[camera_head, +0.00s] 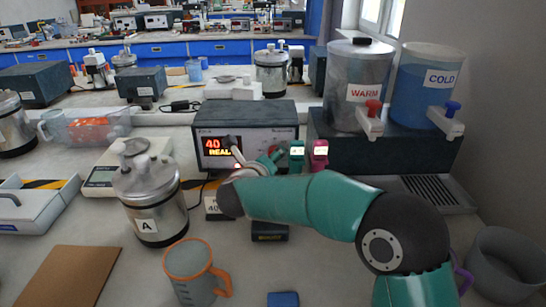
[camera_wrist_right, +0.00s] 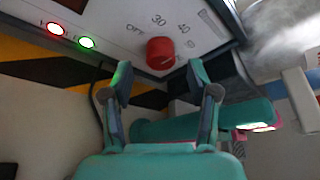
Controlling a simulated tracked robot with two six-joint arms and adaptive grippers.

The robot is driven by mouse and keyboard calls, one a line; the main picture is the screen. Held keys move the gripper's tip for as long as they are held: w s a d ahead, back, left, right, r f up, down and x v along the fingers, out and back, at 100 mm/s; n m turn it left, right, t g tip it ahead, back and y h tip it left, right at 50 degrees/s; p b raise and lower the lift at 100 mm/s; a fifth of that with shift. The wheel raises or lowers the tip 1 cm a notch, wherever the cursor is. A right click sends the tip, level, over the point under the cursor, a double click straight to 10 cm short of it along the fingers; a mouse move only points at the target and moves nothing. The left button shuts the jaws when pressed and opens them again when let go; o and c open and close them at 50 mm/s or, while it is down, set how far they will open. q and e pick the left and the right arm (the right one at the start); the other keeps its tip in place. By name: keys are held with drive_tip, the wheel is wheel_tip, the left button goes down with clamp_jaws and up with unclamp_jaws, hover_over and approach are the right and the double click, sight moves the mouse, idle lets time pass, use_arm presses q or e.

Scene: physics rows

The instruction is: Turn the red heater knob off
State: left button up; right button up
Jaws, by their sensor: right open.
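The red heater knob (camera_wrist_right: 160,52) sits on the pale front panel of the heater control box (camera_head: 245,115). In the right wrist view the marks OFF, 30 and 40 stand around it, with another mark that is hard to read. I cannot tell exactly where its pointer stands. My right gripper (camera_wrist_right: 160,80) is open and empty, its two fingertips either side of the knob's line and a little short of it. In the head view my right gripper (camera_head: 252,158) is in front of the panel and hides the knob. The box's display (camera_head: 218,146) reads 40. My left gripper is not in view.
Metal pot A (camera_head: 148,200) and a grey jug with orange rim (camera_head: 190,270) stand to the left. The WARM (camera_head: 358,80) and COLD (camera_head: 425,85) dispensers stand at right. Two small timers (camera_head: 297,153) are close beside my right gripper.

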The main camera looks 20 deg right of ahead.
drive_tip(key=shift+x, duration=0.85)
drive_tip(key=shift+c, duration=0.2)
drive_tip(key=c, duration=1.1)
drive_tip(key=shift+s+d, duration=0.1)
drive_tip(key=shift+d, duration=0.05)
clamp_jaws()
